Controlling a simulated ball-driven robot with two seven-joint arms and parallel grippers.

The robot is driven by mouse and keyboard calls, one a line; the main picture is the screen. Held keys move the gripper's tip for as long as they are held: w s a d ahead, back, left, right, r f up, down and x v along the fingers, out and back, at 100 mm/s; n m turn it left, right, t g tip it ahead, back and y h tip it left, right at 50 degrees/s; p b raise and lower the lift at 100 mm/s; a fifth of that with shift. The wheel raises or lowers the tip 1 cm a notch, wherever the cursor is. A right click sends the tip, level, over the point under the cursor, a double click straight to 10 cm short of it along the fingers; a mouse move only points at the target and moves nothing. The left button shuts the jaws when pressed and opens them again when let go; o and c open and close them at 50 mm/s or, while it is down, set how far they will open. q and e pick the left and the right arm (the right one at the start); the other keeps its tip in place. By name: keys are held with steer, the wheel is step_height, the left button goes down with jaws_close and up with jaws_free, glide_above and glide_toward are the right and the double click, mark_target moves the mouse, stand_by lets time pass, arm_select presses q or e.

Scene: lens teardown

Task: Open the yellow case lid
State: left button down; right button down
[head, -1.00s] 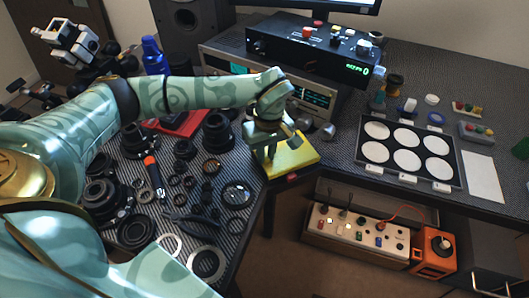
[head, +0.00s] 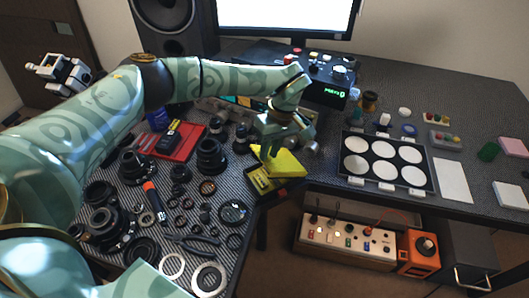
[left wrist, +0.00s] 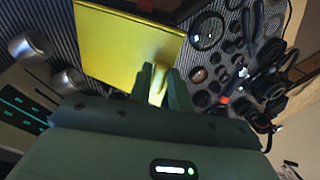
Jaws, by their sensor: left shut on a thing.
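The yellow case (head: 262,182) stands at the front edge of the patterned table, near the corner. Its yellow lid (head: 287,164) is tilted up, and the dark inside of the case shows below it. My left gripper (head: 268,150) is at the left side of the lid and shut on it. In the left wrist view the lid (left wrist: 125,45) is a broad yellow plate, and the fingers of my left gripper (left wrist: 158,85) close on its edge. My right gripper is not in view.
Several lens rings and barrels (head: 210,158) crowd the table left of the case. A black tray with white discs (head: 436,176) lies to the right. A control box (head: 345,240) and an orange box (head: 418,252) sit lower, below the table edge.

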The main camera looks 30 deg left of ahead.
arm_select(q)
steer(key=shift+w+d, duration=0.15)
steer(key=shift+d, duration=0.15)
steer(key=c, duration=1.4)
jaws_free()
steer(key=shift+w+d+f, duration=0.1)
steer(key=shift+o, duration=0.2)
steer(key=shift+w+d+f, duration=0.1)
steer(key=shift+w+f, duration=0.05)
steer(key=shift+w, duration=0.15)
steer(key=shift+s, duration=0.1)
steer(key=shift+a, duration=0.2)
steer(key=p+v, duration=0.2)
steer(key=v, duration=1.4)
steer(key=shift+r+p, duration=0.25)
steer(key=shift+p, duration=0.15)
steer(key=shift+d, duration=0.1)
